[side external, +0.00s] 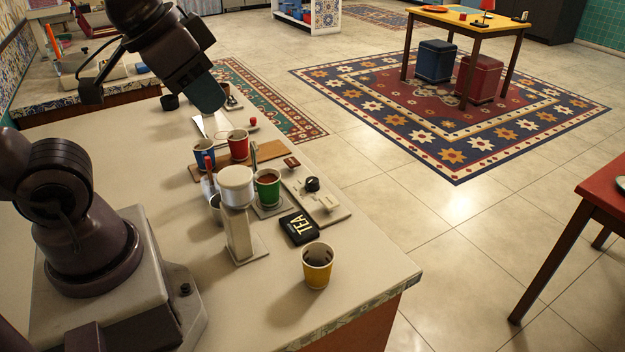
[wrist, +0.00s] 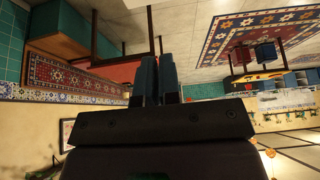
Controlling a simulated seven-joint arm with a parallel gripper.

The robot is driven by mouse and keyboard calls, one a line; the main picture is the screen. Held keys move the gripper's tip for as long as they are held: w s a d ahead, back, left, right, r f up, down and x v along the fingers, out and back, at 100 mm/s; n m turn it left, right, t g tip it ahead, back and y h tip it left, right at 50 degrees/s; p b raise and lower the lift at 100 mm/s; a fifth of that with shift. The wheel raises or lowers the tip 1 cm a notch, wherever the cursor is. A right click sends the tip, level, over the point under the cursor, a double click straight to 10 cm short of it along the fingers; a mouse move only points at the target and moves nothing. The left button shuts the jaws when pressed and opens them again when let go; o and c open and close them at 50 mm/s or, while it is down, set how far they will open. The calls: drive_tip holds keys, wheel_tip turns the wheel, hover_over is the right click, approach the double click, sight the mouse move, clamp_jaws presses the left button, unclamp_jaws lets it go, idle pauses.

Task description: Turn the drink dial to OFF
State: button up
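The likely drink dial is a small black knob (side external: 312,184) on a flat beige panel (side external: 340,215) on the counter, in the side view. A dark red tile (side external: 291,163) and a pale fitting (side external: 328,202) are beside it on the panel. The dial's pointing direction and any OFF mark are too small to read. My gripper (side external: 212,108) is above the far part of the counter, up and left of the panel and apart from it. In the wrist view, my gripper's blue fingers (wrist: 158,62) look close together with nothing between them. That view shows the room, not the dial.
A silver dispenser with a white top (side external: 236,182) stands left of the panel. Around it are a green cup (side external: 267,186), a red cup (side external: 238,144), a blue cup (side external: 204,153) and a yellow cup (side external: 317,266). A black TEA block (side external: 299,228) lies at the panel's near end.

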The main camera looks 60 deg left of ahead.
drive_tip(key=o, duration=0.4)
drive_tip(key=shift+f, duration=0.2)
drive_tip(key=shift+c, duration=0.2)
drive_tip(key=o, duration=0.7)
drive_tip(key=shift+w+a+f+n+g, duration=0.15)
drive_tip(key=shift+w+a+f+g, duration=0.1)
drive_tip(key=shift+w+f+g, duration=0.25)
drive_tip(key=shift+w+a+f+n+g, duration=0.15)
drive_tip(key=shift+w+a+f+g, duration=0.15)
drive_tip(key=shift+f, duration=0.25)
drive_tip(key=m+g, duration=0.1)
drive_tip(key=g, duration=0.3)
hover_over(312, 179)
wheel_tip(312, 179, down, 18)
drive_tip(key=shift+m, duration=0.3)
wheel_tip(312, 179, down, 13)
drive_tip(key=shift+d+f, duration=0.1)
drive_tip(key=shift+f, duration=0.1)
drive_tip(key=c, duration=0.9)
